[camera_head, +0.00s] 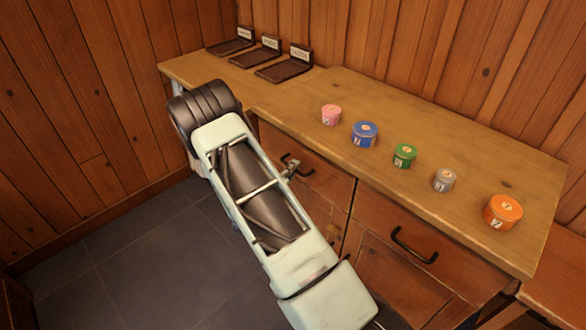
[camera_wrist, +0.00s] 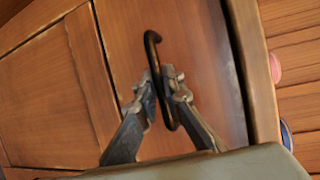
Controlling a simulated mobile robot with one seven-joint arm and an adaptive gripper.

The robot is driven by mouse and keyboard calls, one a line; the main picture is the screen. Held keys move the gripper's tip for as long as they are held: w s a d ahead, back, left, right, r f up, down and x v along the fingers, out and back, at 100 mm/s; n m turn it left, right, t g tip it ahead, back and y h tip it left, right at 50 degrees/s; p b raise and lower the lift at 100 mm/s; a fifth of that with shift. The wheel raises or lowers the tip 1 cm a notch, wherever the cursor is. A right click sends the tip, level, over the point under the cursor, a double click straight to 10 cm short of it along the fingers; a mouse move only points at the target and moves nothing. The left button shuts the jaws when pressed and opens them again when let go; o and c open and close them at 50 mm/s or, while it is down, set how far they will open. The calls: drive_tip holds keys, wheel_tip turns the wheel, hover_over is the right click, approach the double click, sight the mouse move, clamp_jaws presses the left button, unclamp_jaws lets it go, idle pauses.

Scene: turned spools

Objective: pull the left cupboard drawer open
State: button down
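The left drawer (camera_head: 324,182) is in the cupboard under the worktop, and its front looks flush, so it appears shut. Its dark bar handle (camera_head: 304,169) is partly hidden by my gripper (camera_head: 290,170) in the head view. In the wrist view the handle (camera_wrist: 152,48) runs down across the drawer front (camera_wrist: 200,50). My gripper (camera_wrist: 161,80) has one finger on each side of the bar, close against it about midway along. It looks shut on the handle.
The right drawer (camera_head: 395,235) is shut, with its own handle (camera_head: 413,247). Several round tins, such as the blue one (camera_head: 365,135) and the orange one (camera_head: 502,213), stand on the worktop (camera_head: 450,140). Dark labelled trays (camera_head: 284,70) sit at the back left. Floor (camera_head: 130,265) is clear at left.

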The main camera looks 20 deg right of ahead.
drive_tip(key=shift+a, duration=0.1)
idle(0.3)
drive_tip(key=s+a+p, duration=0.1)
drive_tip(key=s+a, duration=0.4)
drive_tip(key=a, duration=0.8)
drive_tip(key=s+a+p, duration=0.1)
drive_tip(key=s+a, duration=0.3)
drive_tip(key=a, duration=0.9)
drive_tip(key=shift+s+a, duration=0.3)
drive_tip(key=shift+s, duration=0.1)
drive_tip(key=c, duration=2)
unclamp_jaws()
drive_tip(key=shift+c, duration=0.2)
drive_tip(key=v, duration=1.2)
